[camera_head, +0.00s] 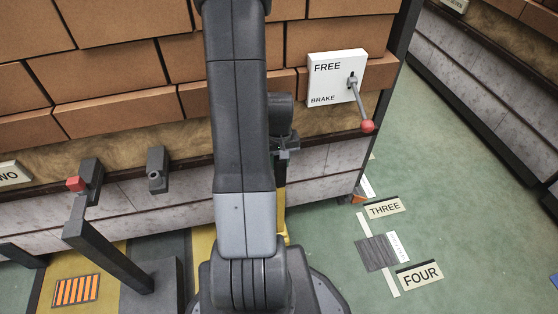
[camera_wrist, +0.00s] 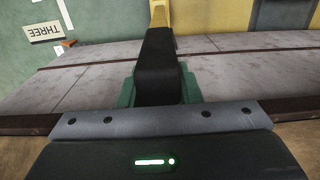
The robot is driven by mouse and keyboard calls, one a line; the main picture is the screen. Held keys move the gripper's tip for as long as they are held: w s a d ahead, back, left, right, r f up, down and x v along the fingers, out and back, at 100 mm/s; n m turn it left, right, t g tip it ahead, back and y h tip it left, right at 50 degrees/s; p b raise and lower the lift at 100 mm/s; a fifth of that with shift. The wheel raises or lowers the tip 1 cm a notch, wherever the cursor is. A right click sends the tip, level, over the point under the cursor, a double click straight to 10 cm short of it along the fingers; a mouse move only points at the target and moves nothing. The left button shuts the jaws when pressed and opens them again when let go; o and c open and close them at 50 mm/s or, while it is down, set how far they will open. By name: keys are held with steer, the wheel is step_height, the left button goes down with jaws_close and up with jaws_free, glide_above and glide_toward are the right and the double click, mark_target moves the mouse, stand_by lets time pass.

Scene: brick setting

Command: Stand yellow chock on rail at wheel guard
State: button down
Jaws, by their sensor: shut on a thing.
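My gripper (camera_wrist: 159,88), with green finger pads, is shut on a black bar in the wrist view. The bar runs away from the pads to a yellow part at the top edge; this appears to be the yellow chock (camera_wrist: 160,14), cut off by the frame. In the head view my gripper (camera_head: 285,150) is partly hidden behind my arm. I cannot make out the rail or the wheel guard for certain.
A stack of brown blocks (camera_head: 110,72) rises behind grey boards (camera_head: 330,155). A FREE/BRAKE plate (camera_head: 335,78) carries a red-knobbed lever (camera_head: 366,125). Dark posts and a bar (camera_head: 110,258) stand at left. Green floor with THREE (camera_head: 384,208) and FOUR (camera_head: 419,274) labels is open at right.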

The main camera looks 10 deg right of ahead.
steer(key=c, duration=1)
jaws_free()
steer(key=shift+c, duration=0.2)
step_height(320, 180, up, 13)
steer(key=p, duration=0.4)
steer(key=shift+f, duration=0.2)
steer(key=shift+f, duration=0.1)
step_height(320, 180, down, 13)
steer(key=b, duration=0.4)
steer(key=shift+r, duration=0.55)
steer(key=shift+f, duration=0.15)
